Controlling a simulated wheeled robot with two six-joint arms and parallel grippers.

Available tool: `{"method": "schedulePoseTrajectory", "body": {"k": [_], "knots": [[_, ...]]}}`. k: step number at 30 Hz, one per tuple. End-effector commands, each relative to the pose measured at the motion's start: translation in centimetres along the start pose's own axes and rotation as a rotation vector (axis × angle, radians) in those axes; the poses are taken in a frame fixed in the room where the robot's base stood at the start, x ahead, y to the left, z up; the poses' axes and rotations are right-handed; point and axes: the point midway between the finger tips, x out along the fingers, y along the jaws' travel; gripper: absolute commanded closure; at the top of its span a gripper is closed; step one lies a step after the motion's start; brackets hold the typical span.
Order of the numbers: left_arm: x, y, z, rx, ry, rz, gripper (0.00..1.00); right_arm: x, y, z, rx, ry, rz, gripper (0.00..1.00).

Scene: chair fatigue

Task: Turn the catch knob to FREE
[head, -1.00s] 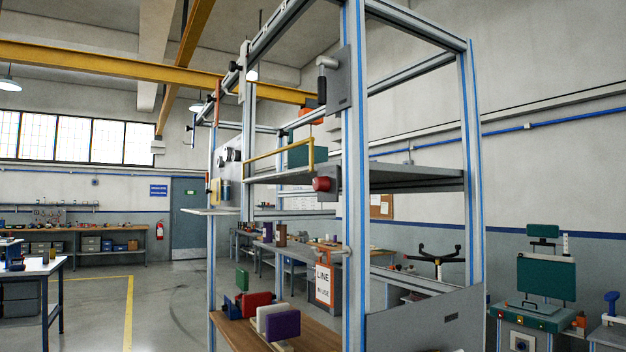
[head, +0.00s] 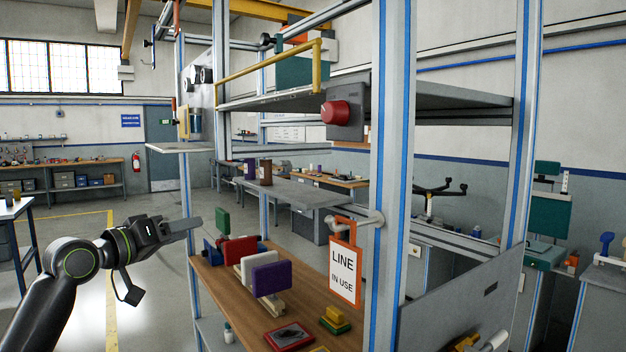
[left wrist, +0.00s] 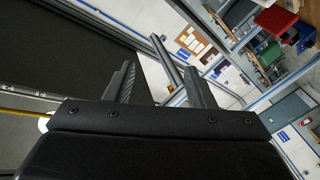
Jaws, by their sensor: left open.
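No knob in view bears a legible FREE mark, so I cannot tell which is the catch knob. A red round knob (head: 335,112) sits on a grey box on the near post. My left gripper (head: 196,224) is open and empty, left of the frame and below the panel, apart from both. Its two fingers also show apart in the left wrist view (left wrist: 158,84), with nothing between them. My right gripper is not in view.
A tall aluminium frame (head: 392,180) holds a grey shelf (head: 450,97) and a yellow rail (head: 265,68). A wooden shelf (head: 225,290) bears coloured blocks. A LINE IN USE sign (head: 343,272) hangs on the near post.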

Motion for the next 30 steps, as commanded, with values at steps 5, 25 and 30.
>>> {"method": "schedulePoseTrajectory", "body": {"k": [5, 25, 30], "knots": [[-6.6, 18.0, -6.4, 0.17, -0.042, 0.264, 0.5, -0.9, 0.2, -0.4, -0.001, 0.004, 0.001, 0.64], [-13.6, 32.0, -4.6, 0.389, -0.165, 0.436, 0.5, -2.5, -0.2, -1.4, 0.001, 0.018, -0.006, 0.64], [-11.8, 32.7, -4.1, 0.387, -0.165, 0.436, 0.5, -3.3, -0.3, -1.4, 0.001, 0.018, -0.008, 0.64]]}}
